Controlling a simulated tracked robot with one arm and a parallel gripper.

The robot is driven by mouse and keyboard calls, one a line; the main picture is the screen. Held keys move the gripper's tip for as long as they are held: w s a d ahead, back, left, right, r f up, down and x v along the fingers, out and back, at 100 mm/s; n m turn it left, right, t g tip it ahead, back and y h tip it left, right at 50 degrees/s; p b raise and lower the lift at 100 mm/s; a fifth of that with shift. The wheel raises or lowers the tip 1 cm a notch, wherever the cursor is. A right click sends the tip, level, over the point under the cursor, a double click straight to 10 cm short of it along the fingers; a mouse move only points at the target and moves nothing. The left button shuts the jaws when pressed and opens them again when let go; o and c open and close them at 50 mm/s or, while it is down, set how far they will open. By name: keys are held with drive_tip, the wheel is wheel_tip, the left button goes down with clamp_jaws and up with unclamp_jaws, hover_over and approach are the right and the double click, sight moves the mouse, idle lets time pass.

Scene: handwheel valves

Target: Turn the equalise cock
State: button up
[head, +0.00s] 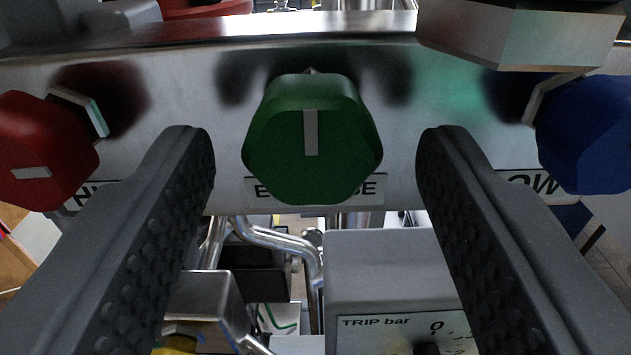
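The equalise cock is a green faceted knob (335,165) in the middle of the head view, with a grey bar mark standing upright on its face. It sits on a metal plate, and it covers the middle of a label (262,188) behind it that starts with "E" and ends with "SE". My gripper (313,150) is open. One dark finger is left of the green knob and the other right of it, with a visible gap on both sides. The fingers do not appear to touch it.
A red knob (42,150) with a level grey mark is at the left, and a blue knob (590,135) at the right. A metal block (515,38) juts out at the upper right. Below are pipes (270,240) and a grey box labelled "TRIP bar" (385,270).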

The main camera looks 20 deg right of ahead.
drive_tip(key=shift+s+a, duration=0.1)
drive_tip(key=shift+v, duration=1.6)
drive_tip(key=v, duration=0.2)
drive_tip(key=shift+s+a, duration=0.1)
drive_tip(key=shift+s, duration=0.2)
